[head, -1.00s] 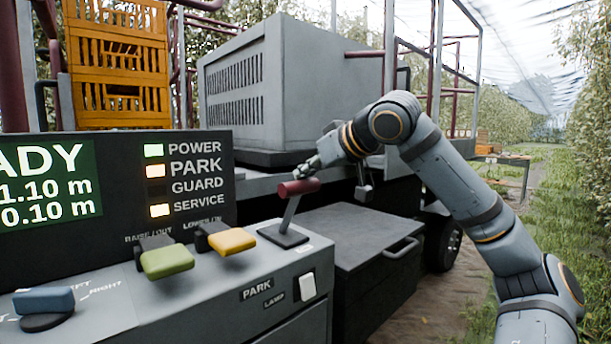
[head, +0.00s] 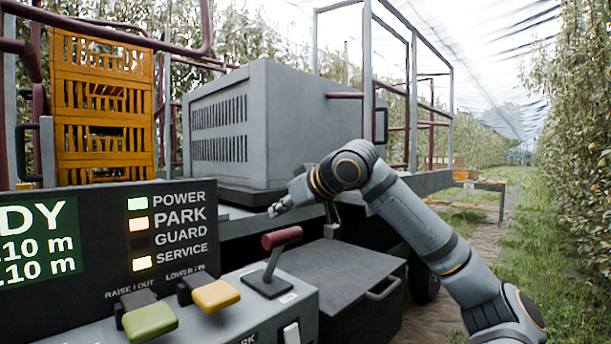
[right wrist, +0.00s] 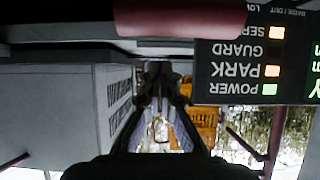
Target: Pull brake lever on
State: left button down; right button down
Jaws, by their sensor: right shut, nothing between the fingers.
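The brake lever (head: 282,237) has a dark red cylindrical handle on a grey stem. It rises from a dark base plate on the console, with the stem leaning slightly right in the head view. Its red handle also crosses the top of the right wrist view (right wrist: 180,17). My right gripper (head: 277,209) is shut and empty, just above and behind the handle, with a small gap in the picture. Its dark fingers show in the right wrist view (right wrist: 160,72), apart from the handle. My left gripper is not in view.
The grey console (head: 232,318) carries a yellow lever (head: 216,295) and a green lever (head: 149,321). The display panel (head: 108,240) shows POWER, PARK and SERVICE lit, GUARD dark. A dark box (head: 335,285) stands right of the console. Orange crates (head: 105,120) and a grey housing (head: 250,125) stand behind.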

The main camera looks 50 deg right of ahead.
jog(key=v, duration=1)
jog(key=shift+w+r+b, duration=0.2)
jog(key=shift+r+b, duration=0.15)
